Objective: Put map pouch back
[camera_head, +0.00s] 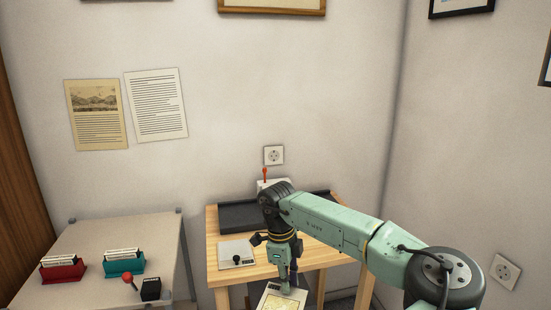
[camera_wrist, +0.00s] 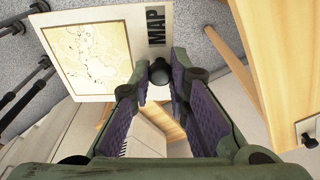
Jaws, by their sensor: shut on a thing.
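The map pouch (camera_head: 283,301) is a flat whitish panel with a tan map print and a black knob. It shows at the bottom of the head view, in front of the wooden table (camera_head: 308,258) and cut off by the frame edge. In the wrist view the pouch (camera_wrist: 122,75) shows its map and the word MAP, and its knob (camera_wrist: 160,72) sits between my fingertips. My gripper (camera_head: 287,288) is shut on that knob. In the wrist view the gripper (camera_wrist: 163,82) partly hides the knob.
Another pale flat piece with a black knob (camera_head: 236,260) lies on the wooden table's left side. A dark tray (camera_head: 240,217) lies along its back. On the left, a pale table (camera_head: 95,240) holds a red card holder (camera_head: 62,269), a teal one (camera_head: 124,266) and a black box (camera_head: 150,290).

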